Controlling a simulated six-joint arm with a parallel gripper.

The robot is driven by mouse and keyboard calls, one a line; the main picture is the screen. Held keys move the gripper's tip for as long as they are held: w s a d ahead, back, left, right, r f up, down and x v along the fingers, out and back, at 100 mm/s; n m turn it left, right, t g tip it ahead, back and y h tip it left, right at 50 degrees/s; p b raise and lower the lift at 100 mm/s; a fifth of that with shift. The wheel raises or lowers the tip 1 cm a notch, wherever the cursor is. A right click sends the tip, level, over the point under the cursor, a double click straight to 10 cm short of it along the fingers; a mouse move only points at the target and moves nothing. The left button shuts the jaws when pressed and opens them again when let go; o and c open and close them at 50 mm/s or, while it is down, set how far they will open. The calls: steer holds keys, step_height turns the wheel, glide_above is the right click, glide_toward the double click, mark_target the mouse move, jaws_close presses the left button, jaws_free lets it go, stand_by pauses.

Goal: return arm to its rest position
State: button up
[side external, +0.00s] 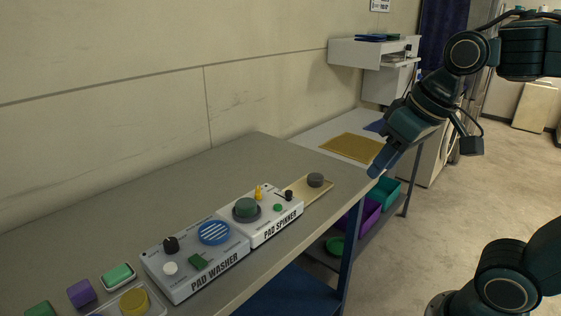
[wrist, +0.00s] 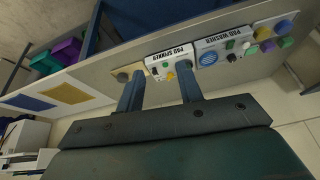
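My gripper (side external: 378,168) is raised at the right, near the front edge of the grey bench (side external: 150,190), and points down to the left. In the wrist view its two blue fingers stand apart with a gap between the tips (wrist: 160,72). Nothing is held between them. The pad spinner (side external: 275,216) and pad washer (side external: 195,262) sit on the bench, apart from the gripper. In the wrist view the pad spinner (wrist: 172,65) shows beyond the fingers. A tan board (side external: 308,191) with a dark round knob lies beside the spinner.
A yellow mat (side external: 352,148) lies on the white surface behind. Purple (side external: 368,215) and teal (side external: 388,192) bins stand on the shelf below. A white wall shelf (side external: 350,52) hangs at the back. Coloured blocks lie at the bench's near left. Floor at right is open.

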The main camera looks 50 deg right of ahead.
steer(key=shift+n+t, duration=0.3)
steer(key=shift+n, duration=0.3)
steer(key=s+f, duration=0.2)
steer(key=s, duration=0.1)
steer(key=s+f, duration=0.1)
steer(key=shift+s+a+f, duration=0.1)
steer(key=shift+s+f, duration=0.15)
steer(key=shift+s, duration=0.15)
